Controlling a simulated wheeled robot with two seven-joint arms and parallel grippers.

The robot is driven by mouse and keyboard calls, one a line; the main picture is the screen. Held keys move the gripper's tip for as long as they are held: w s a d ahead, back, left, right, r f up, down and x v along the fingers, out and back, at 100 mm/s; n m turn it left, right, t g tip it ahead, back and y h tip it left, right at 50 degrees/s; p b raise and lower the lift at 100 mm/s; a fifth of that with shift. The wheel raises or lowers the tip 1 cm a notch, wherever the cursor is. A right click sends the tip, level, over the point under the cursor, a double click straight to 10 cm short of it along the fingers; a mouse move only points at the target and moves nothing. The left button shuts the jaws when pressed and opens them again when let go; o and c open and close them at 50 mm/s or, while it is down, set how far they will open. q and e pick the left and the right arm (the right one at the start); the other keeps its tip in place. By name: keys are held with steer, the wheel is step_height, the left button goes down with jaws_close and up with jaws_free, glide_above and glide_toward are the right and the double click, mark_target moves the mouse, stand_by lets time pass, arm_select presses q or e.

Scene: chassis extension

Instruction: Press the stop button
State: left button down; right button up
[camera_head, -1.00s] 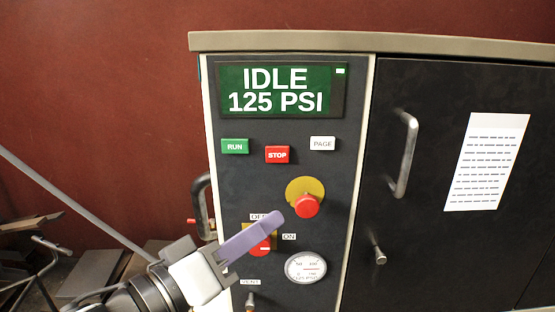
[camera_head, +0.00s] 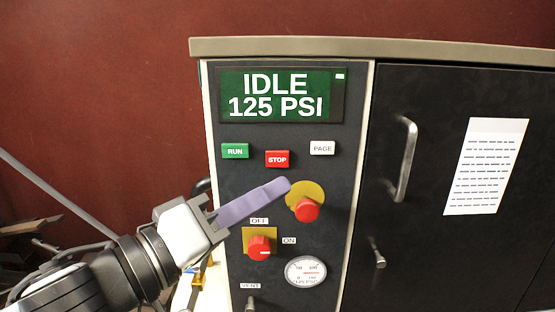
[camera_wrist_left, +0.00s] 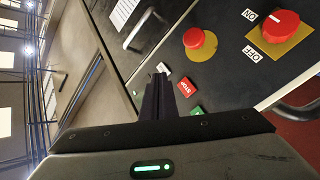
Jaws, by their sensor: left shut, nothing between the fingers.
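The red STOP button (camera_head: 277,159) is on the dark control panel, between the green RUN button (camera_head: 235,151) and the white PAGE button (camera_head: 322,148). My left gripper (camera_head: 286,184) is shut and empty. In the head view its purple fingertips are just below the STOP button and beside the yellow plate of the red emergency knob (camera_head: 307,210). In the left wrist view, the shut fingers (camera_wrist_left: 160,78) point at the panel, with the STOP button (camera_wrist_left: 186,87) just to their right. Contact with the panel cannot be told. My right gripper is not in view.
The display (camera_head: 281,95) reads IDLE 125 PSI. Below are a red OFF/ON switch (camera_head: 260,247) and a pressure gauge (camera_head: 306,271). A cabinet door with a handle (camera_head: 404,158) and a paper sheet (camera_head: 487,166) is to the right. A red wall is behind.

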mark_target(287, 158)
arm_select(q)
steer(key=w+p, duration=0.1)
steer(key=w, duration=0.5)
steer(key=shift+w, duration=0.2)
stand_by(1.2)
stand_by(0.7)
steer(key=shift+w+p, duration=0.4)
steer(key=shift+p, duration=0.05)
steer(key=shift+w+p, duration=0.35)
steer(key=shift+w, duration=0.1)
stand_by(0.4)
steer(key=shift+s, duration=0.85)
